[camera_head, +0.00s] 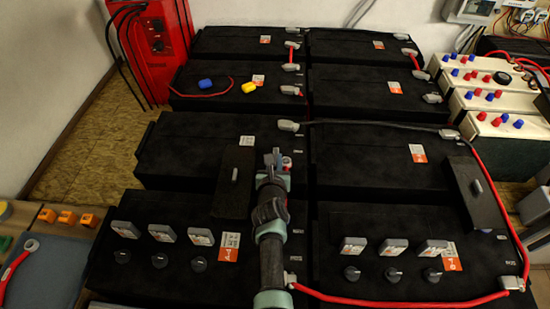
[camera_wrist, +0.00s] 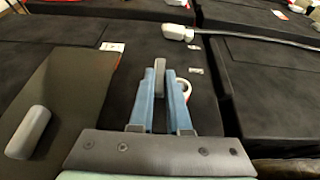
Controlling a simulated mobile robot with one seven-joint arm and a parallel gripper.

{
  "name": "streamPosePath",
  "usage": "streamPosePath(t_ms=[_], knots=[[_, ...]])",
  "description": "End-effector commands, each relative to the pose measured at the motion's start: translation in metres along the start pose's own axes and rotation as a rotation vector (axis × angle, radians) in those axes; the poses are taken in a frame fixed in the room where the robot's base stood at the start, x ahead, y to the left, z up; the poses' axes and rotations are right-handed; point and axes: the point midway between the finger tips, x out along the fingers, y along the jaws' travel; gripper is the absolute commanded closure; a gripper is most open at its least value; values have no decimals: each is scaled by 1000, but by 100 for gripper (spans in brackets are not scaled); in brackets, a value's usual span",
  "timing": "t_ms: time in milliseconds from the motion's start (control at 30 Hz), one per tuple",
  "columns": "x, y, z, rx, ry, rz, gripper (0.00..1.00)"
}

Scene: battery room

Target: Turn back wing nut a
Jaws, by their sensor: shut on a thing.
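My gripper (camera_wrist: 161,88) has its two blue fingers closed on a grey upright piece, which I take to be wing nut a (camera_wrist: 159,76). Its lower part is hidden between the fingers. A pale ring-shaped terminal piece (camera_wrist: 184,87) shows just right of the right finger. In the head view my gripper (camera_head: 277,160) is over the inner edge of the middle left battery (camera_head: 180,150), and my wrist hides much of the spot. A small red and blue-grey detail (camera_head: 286,163) shows beside the fingers.
A dark cover plate (camera_head: 233,195) with a grey handle lies close left of my gripper; another (camera_head: 470,190) lies at right. Grey terminal clamps (camera_head: 288,126) and a black cable (camera_head: 370,124) run behind. A red cable (camera_head: 400,303) crosses the front.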

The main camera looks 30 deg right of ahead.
Motion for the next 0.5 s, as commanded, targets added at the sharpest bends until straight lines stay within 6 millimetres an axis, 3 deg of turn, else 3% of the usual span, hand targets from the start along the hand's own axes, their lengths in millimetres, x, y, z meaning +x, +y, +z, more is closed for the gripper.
streamPosePath(t_ms=[33, 67, 200, 500], knots=[[0, 1, 2, -2, -5, 3, 100], [0, 1, 2, -2, -5, 3, 80], [0, 1, 1, -2, -3, 2, 55], [-1, 0, 0, -2, 0, 0, 55]])
